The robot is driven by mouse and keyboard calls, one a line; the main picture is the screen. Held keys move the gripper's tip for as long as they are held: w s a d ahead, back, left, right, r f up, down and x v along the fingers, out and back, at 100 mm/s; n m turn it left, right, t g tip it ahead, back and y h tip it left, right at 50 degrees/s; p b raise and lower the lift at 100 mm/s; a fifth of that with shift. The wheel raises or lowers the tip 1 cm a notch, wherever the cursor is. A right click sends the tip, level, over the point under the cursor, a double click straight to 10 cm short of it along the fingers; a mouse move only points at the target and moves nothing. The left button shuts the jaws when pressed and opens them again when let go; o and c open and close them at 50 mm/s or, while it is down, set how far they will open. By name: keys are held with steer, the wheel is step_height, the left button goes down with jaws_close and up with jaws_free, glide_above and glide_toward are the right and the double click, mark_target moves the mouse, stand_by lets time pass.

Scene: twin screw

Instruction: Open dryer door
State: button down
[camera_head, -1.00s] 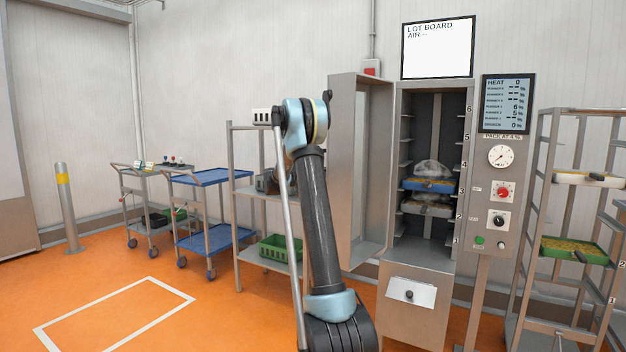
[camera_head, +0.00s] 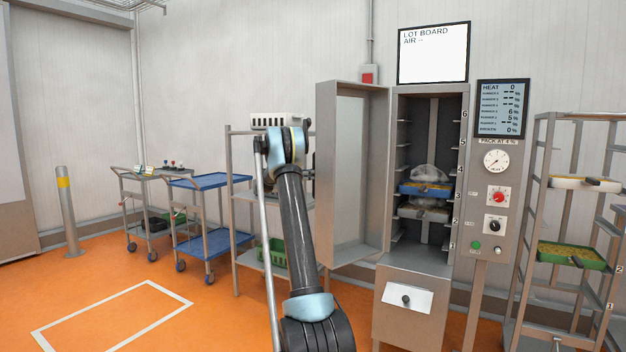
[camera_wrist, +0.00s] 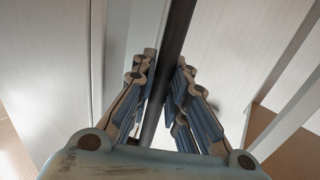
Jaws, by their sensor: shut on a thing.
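The dryer (camera_head: 418,285) is a tall grey metal cabinet in the head view. Its door (camera_head: 358,165) is hinged on the left and stands wide open, swung out to the left, with its hollow inner face showing. In the wrist view my gripper (camera_wrist: 167,68) is shut around a long dark bar (camera_wrist: 177,30), with the fingers on both sides of it. The bar looks like the door's handle, in front of a pale metal surface. In the head view the fingers are hidden behind my arm.
Trays (camera_head: 426,189) sit on the dryer's inner shelves. A control panel (camera_head: 497,190) and a tray rack (camera_head: 540,200) stand to the right. A shelf unit (camera_head: 232,190) is behind my arm, with a blue cart (camera_head: 205,180) further left. The orange floor at left is open.

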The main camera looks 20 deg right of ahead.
steer(key=shift+a, duration=0.1)
steer(key=c, duration=1.6)
jaws_free()
steer(key=shift+o, duration=0.2)
steer(key=s+a, duration=0.1)
steer(key=a, duration=1.1)
steer(key=shift+s, duration=0.15)
